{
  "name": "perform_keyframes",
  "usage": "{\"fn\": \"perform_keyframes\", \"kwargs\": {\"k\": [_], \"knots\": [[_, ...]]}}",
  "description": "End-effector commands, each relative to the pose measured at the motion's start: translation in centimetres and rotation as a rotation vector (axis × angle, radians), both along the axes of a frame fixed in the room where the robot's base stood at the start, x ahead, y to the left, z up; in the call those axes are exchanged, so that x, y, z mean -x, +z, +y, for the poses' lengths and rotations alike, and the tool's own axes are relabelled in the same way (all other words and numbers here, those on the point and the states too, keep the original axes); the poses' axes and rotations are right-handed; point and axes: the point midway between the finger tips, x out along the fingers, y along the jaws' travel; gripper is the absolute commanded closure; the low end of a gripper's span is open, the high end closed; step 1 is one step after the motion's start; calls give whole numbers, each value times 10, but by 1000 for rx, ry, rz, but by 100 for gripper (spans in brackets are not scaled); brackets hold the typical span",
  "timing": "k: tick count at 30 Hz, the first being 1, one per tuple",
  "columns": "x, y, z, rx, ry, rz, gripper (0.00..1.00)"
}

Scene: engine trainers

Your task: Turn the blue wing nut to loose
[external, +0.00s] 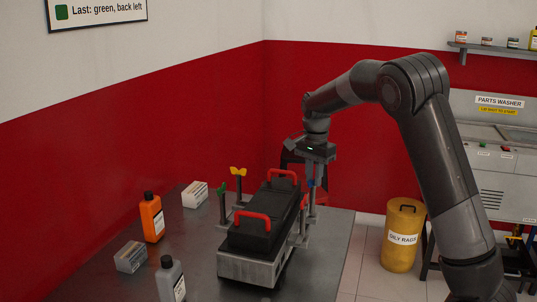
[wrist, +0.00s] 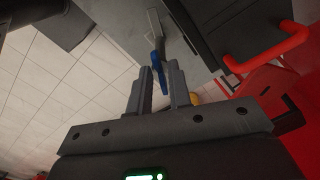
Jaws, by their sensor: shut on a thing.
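The blue wing nut (wrist: 156,59) shows between the fingers of my gripper (wrist: 160,73) in the wrist view. My gripper is shut on it; the fingers hide part of it. In the external view my gripper (external: 312,192) points down at the right side of the black engine cover (external: 262,226), and only a small bit of the blue wing nut (external: 311,183) shows. A yellow wing nut (external: 238,171) and a green one (external: 222,189) stand upright on posts left of the cover. A red part (external: 304,200) shows beside my fingers, partly hidden.
The cover has two red handles (external: 249,222) close to my gripper. An orange bottle (external: 152,218), a grey bottle (external: 170,280) and two small boxes (external: 195,195) stand on the left of the table (external: 205,250). A yellow oily-rags bin (external: 403,235) stands on the floor at right.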

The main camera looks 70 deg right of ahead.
Motion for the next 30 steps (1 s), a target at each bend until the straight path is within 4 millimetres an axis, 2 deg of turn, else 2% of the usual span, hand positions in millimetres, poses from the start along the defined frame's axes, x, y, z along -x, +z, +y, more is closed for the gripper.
{"fn": "perform_keyframes", "kwargs": {"k": [12, 30], "knots": [[-1, 1, 0, 2, 267, -2, 100], [0, 1, -1, 3, 341, -2, 100]]}}
